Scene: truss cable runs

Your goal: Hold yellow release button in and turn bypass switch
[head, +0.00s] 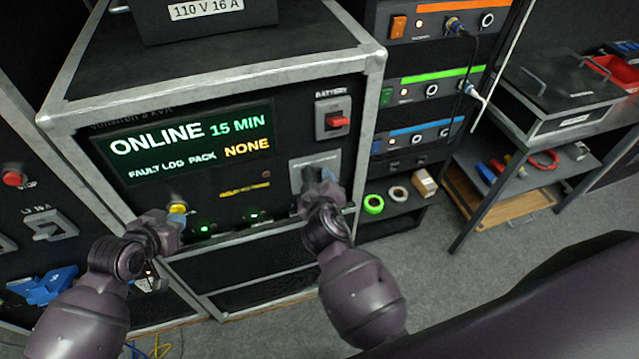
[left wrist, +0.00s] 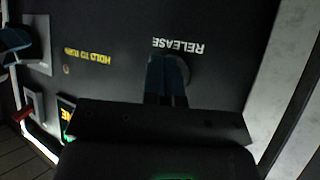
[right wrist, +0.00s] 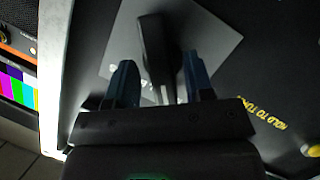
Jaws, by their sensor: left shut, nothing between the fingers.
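The yellow release button (head: 178,208) is on the front panel of the cabinet, and its edge shows in the right wrist view (right wrist: 313,150). My left gripper (head: 176,220) is shut and empty, its fingertips in front of the button below the RELEASE label; in the left wrist view (left wrist: 167,62) they cover part of a round collar. I cannot tell whether the button is pressed in. The bypass switch has a dark handle (right wrist: 154,45) on a grey plate (right wrist: 215,45). My right gripper (right wrist: 160,80) is open, with one finger on each side of the handle and gaps visible.
The cabinet display (head: 185,145) reads ONLINE 15 MIN and FAULT LOG PACK NONE. A red battery switch (head: 338,122) sits above the bypass plate. A rack of coloured units (head: 430,90) and a shelf table (head: 530,130) stand at right. The floor between is clear.

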